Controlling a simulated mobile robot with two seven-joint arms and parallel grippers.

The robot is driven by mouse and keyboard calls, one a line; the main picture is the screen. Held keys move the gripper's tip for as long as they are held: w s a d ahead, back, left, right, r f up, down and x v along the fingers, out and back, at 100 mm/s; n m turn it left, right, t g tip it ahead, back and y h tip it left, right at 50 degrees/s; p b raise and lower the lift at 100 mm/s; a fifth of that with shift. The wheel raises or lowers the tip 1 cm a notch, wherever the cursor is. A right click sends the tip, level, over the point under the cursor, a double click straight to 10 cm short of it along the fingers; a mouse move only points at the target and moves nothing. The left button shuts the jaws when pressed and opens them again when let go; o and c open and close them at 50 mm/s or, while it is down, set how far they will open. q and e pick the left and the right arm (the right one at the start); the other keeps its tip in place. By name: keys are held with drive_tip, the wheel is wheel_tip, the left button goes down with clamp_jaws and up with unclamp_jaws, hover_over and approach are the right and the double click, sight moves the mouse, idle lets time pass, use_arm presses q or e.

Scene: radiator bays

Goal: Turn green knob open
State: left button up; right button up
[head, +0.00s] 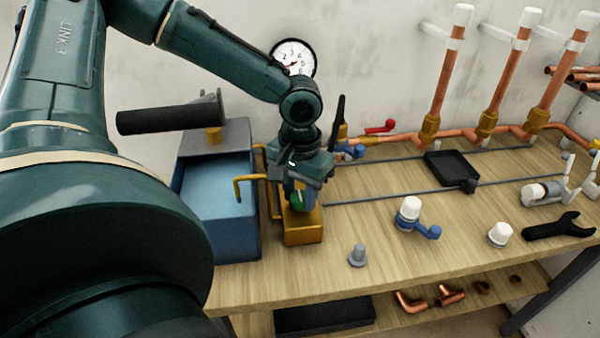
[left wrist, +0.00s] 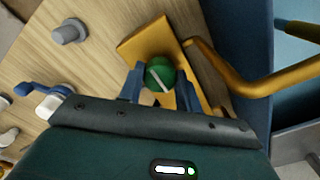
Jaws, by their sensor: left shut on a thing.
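The green knob (left wrist: 160,73) is round with a white line across its top. It sits on a yellow block (left wrist: 147,38), which stands on the wooden bench beside a blue tank. My left gripper (left wrist: 157,88) is shut on the green knob, with a blue finger on each side of it. In the head view the gripper (head: 297,195) points down over the yellow block (head: 303,232), and part of the green knob (head: 297,199) shows between the fingers. My right gripper is in neither view.
The blue tank (head: 219,190) and a bent yellow pipe (head: 239,188) stand left of the block. A grey peg (head: 357,255), a white-capped blue valve (head: 410,211), a black tray (head: 451,168) and a wrench (head: 560,227) lie to the right. A gauge (head: 293,58) is on the wall behind.

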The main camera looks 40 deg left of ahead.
sight(300, 195)
use_arm(q)
drive_tip(key=o, duration=1)
wheel_tip(300, 195, up, 13)
drive_tip(key=p, duration=0.2)
drive_tip(key=shift+r, duration=0.1)
